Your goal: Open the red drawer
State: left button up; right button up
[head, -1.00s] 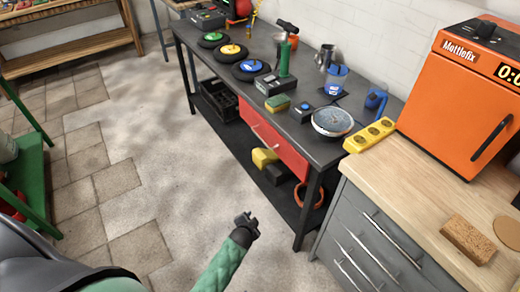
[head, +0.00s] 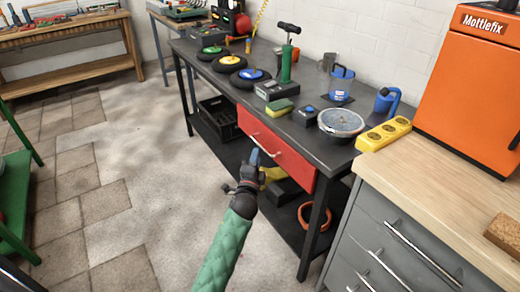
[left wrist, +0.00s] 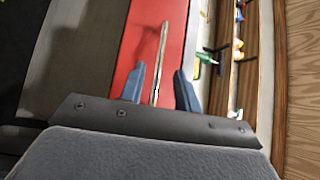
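The red drawer (head: 293,160) sits under the top of the dark workbench, and its front looks flush with the bench. Its thin metal handle (head: 268,144) runs along the front, partly behind my left gripper (head: 254,158). In the left wrist view the drawer front (left wrist: 125,50) is close, and the handle (left wrist: 161,55) stretches between the two blue-grey fingers of the left gripper (left wrist: 161,88). The fingers are apart, with a gap on each side of the handle. My right gripper is not in view.
The dark workbench (head: 345,157) carries wheels, a green pump (head: 287,65), a sponge and a bowl (head: 340,122). A black crate (head: 218,117) and an orange ring (head: 314,216) are on its lower shelf. A grey cabinet (head: 375,240) stands at right. The floor in front is clear.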

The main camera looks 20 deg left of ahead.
aim_at(260, 146)
pick_arm(q)
jog(key=shift+w+a+r, duration=0.15)
jog(key=shift+w, duration=0.95)
jog(key=shift+w+a+r, duration=0.1)
jog(key=shift+w+a, duration=0.05)
jog(key=shift+w, duration=1)
jog(key=shift+w+a+r, duration=0.15)
jog(key=shift+w, duration=0.95)
grip_shut()
